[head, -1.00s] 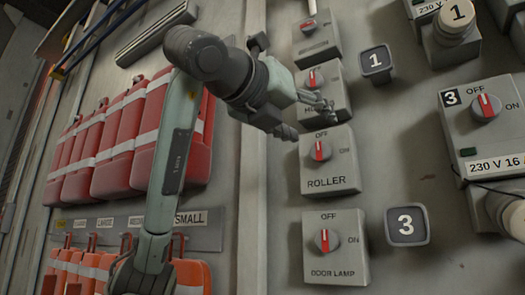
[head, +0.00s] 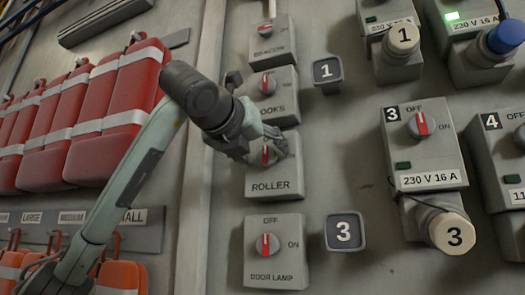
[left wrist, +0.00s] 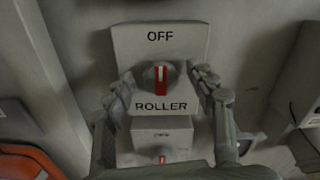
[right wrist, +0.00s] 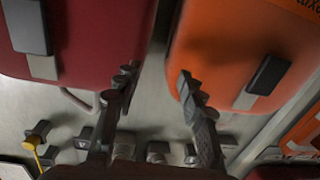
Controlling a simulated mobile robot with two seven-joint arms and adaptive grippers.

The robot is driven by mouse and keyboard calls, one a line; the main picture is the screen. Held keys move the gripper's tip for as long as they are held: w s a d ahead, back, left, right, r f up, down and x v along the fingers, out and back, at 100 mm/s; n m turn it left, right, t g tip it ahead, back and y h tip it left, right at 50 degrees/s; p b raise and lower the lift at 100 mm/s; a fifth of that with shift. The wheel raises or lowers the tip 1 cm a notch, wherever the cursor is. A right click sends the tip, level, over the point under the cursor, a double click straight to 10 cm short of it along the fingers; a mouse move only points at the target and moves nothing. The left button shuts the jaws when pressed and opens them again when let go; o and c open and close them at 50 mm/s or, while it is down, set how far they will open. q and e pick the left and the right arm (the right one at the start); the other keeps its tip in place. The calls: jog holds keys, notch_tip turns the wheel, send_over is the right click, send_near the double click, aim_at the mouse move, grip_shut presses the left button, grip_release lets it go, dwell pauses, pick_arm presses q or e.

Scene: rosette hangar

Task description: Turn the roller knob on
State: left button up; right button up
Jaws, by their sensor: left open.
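The roller box (head: 274,183) is a grey wall box labelled ROLLER. Its round grey knob (head: 268,155) with a red pointer is partly hidden by my left gripper (head: 262,147) in the head view. In the left wrist view the roller knob (left wrist: 161,78) is clear, its pointer upright, in line with OFF. My left gripper (left wrist: 164,76) is open, one finger on each side of the knob. Gaps show between fingers and knob; I cannot tell any contact. My right gripper (right wrist: 158,74) is open and empty, away from the box, facing red and orange cases.
The hooks box (head: 268,103) is just above the roller box and the door lamp box (head: 274,262) just below. Socket boxes (head: 424,150) with plugs stand at right. Red cases (head: 116,105) hang at left. Bare wall lies right of the roller box.

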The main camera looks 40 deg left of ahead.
pick_arm(q)
jog(key=c, duration=1.2)
jog(key=shift+o, duration=0.2)
